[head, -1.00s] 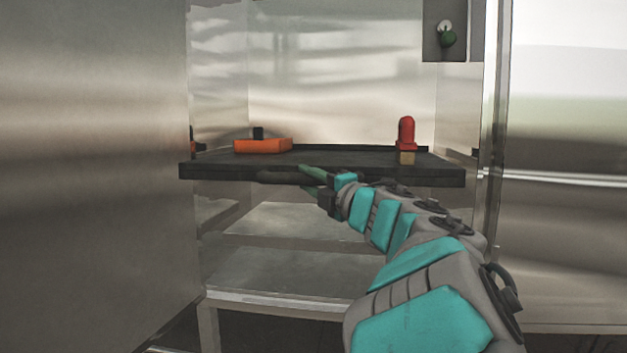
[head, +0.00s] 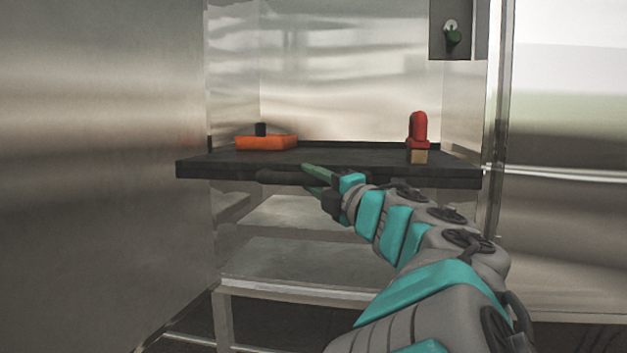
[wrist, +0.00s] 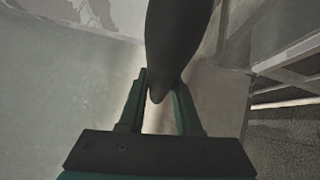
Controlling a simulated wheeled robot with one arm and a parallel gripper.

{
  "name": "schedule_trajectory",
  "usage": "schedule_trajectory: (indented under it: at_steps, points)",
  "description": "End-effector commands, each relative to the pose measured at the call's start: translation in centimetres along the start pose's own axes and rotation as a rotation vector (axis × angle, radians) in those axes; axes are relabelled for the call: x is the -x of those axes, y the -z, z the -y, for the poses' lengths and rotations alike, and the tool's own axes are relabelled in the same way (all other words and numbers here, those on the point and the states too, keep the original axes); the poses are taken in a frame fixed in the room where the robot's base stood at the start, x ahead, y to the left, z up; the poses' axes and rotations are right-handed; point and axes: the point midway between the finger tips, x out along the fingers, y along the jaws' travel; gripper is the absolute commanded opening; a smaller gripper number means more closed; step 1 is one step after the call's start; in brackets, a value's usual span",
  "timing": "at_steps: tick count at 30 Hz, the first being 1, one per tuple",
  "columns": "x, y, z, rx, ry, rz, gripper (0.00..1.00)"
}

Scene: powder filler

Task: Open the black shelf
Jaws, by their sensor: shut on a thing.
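The black shelf (head: 330,160) is a flat dark slab inside a steel cabinet in the head view. Its front edge stands out past the cabinet's side walls. A dark rounded handle (head: 282,176) hangs under the front edge, left of the middle. My gripper (head: 308,172) reaches it from the right and is shut on it. In the wrist view the dark handle (wrist: 178,45) runs down between my two green fingers, its tapered end near the fingertips. My fingers partly hide the handle in the head view.
An orange block (head: 266,143) with a black knob and a red piece (head: 418,128) on a tan base rest on the shelf. Lower steel shelves (head: 300,220) are below. A large steel panel (head: 90,180) fills the left side.

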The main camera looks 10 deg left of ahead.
Motion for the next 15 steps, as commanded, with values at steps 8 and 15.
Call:
schedule_trajectory:
  at_steps: [8,15]
  points:
    - [-0.03,0.06,0.08,0.000,0.001,-0.002,0.40]
    - [-0.02,0.02,0.03,0.000,0.001,-0.001,0.62]
